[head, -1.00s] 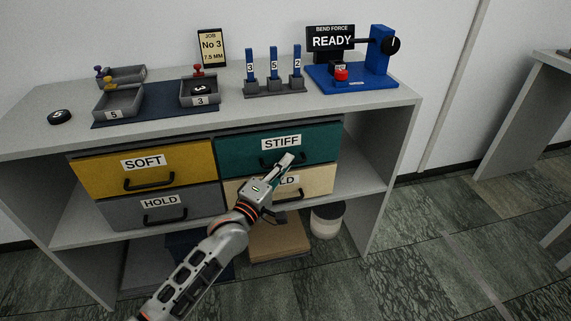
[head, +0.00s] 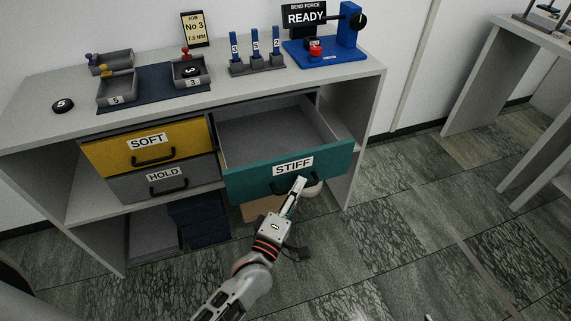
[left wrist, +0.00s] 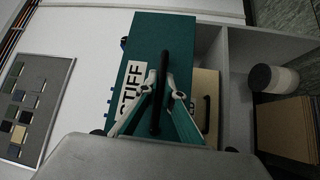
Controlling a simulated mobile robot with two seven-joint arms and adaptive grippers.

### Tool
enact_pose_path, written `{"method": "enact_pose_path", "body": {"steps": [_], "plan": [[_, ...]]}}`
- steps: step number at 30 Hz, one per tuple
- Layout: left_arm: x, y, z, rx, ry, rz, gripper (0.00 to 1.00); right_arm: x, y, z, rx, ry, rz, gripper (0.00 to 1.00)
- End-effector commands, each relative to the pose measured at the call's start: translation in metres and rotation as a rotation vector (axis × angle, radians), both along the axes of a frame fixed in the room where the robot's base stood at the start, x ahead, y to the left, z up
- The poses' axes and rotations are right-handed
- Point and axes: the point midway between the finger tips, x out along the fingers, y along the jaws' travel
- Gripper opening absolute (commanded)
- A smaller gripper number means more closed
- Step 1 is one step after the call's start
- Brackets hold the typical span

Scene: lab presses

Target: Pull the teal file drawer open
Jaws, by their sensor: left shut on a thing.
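The teal file drawer (head: 250,185), labelled STIFF, is pulled well out of the cabinet, and its grey interior looks empty from here. Its front also shows in the left wrist view (left wrist: 180,38). My left gripper (head: 299,184) is shut on the dark handle of the drawer. The handle (left wrist: 163,75) runs between the fingers of the gripper in the left wrist view (left wrist: 162,98). My right gripper is in neither view.
The yellow SOFT drawer (head: 115,156) and grey HOLD drawer (head: 130,188) at left are shut. The worktop (head: 45,118) carries trays, upright blue pieces and a blue press (head: 349,35). Floor (head: 400,260) is clear to the right. Another table (head: 490,60) stands at far right.

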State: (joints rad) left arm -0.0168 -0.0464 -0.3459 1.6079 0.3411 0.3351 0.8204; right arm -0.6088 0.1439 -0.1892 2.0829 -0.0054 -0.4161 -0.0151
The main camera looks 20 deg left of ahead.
Motion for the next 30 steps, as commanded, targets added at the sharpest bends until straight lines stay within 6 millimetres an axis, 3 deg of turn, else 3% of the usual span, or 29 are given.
{"method": "enact_pose_path", "body": {"steps": [3, 9, 23, 25, 30], "plan": [[-0.02, -0.014, 0.003, -0.002, -0.002, -0.001, 0.0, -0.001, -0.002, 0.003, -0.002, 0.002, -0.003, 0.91], [-0.04, -0.027, 0.001, 0.0, -0.001, 0.0, 0.0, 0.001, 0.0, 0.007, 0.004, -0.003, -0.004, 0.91], [-0.045, -0.031, 0.0, -0.001, -0.001, 0.0, 0.0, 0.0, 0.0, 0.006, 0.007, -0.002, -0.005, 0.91], [-0.045, -0.031, 0.0, -0.001, -0.001, 0.0, 0.15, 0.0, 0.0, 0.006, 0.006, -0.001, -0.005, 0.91], [-0.045, -0.031, 0.0, 0.0, -0.001, 0.0, 0.15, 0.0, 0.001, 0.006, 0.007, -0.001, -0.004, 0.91]]}}
